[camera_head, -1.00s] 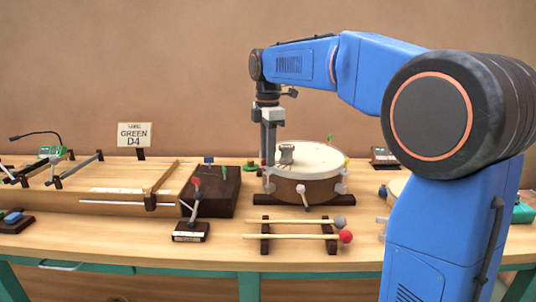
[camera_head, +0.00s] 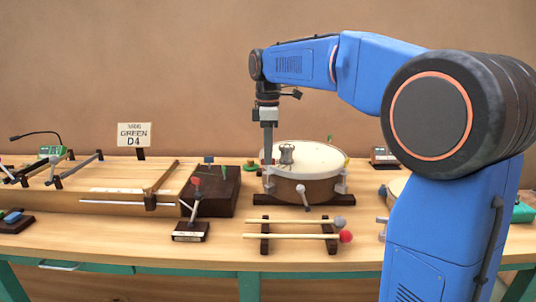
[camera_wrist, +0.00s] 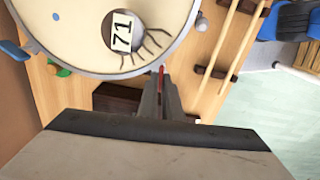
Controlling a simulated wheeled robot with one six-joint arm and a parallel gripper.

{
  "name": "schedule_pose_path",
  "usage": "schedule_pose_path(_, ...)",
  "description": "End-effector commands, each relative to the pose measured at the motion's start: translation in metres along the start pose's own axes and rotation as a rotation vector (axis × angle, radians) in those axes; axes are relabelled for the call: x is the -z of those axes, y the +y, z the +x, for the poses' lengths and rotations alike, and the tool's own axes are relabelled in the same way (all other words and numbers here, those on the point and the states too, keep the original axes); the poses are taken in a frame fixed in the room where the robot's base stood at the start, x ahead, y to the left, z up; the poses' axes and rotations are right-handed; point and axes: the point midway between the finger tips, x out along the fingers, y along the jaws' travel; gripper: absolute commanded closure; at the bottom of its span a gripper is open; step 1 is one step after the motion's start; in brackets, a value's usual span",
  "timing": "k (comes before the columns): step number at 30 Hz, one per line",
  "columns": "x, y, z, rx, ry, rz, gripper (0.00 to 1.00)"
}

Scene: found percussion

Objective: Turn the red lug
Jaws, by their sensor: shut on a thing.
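The drum (camera_head: 318,188) with its pale head stands on a dark base at the middle right of the bench. My gripper (camera_head: 267,163) points straight down at the drum's left rim. In the wrist view its fingers (camera_wrist: 161,98) are shut around the red lug (camera_wrist: 161,76), just outside the rim. Only a thin red strip of the lug shows between the fingers; the rest is hidden. A green lug (camera_head: 330,139) and a yellow lug (camera_head: 346,163) show at other places on the rim.
A dark block (camera_head: 216,190) stands close to the left. Two mallets (camera_head: 290,236) lie on a rack in front.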

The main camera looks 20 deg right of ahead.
Motion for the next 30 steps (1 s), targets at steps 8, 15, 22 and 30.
schedule_pose_path(8,0.0001,0.0003,-0.0005,-0.001,0.001,0.262,1.00)
schedule_pose_path(15,0.0000,0.0003,-0.0005,-0.002,0.001,0.489,1.00)
schedule_pose_path(22,0.0000,0.0004,-0.0006,-0.002,0.001,0.708,1.00)
schedule_pose_path(30,0.0001,0.0005,-0.0007,-0.002,0.002,0.964,1.00)
